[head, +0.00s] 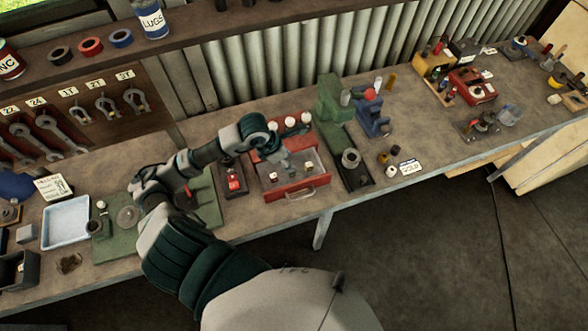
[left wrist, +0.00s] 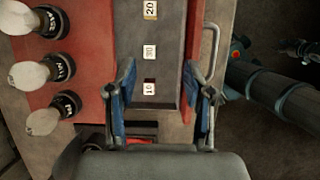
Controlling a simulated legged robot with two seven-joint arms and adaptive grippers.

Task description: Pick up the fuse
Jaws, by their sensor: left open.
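A red box with an open grey drawer (head: 300,194) stands on the bench in the head view. Small white blocks lie in the drawer. In the left wrist view they are marked 20 (left wrist: 150,10), 30 (left wrist: 150,52) and 10 (left wrist: 150,88); they look like fuses, but I cannot tell which one is meant. My left gripper (left wrist: 158,85) is open and empty above the drawer, with the 10 block between its blue fingers and the 30 block just past them. In the head view my left gripper (head: 289,162) partly covers the drawer. My right gripper is not in view.
White bulbs in black labelled sockets (left wrist: 42,122) line the back of the box. The drawer's handle (left wrist: 213,45) sticks out in front. A green machine (head: 333,100) stands to the right, and a small red-and-black device (head: 234,182) to the left. A white tray (head: 66,222) lies farther left.

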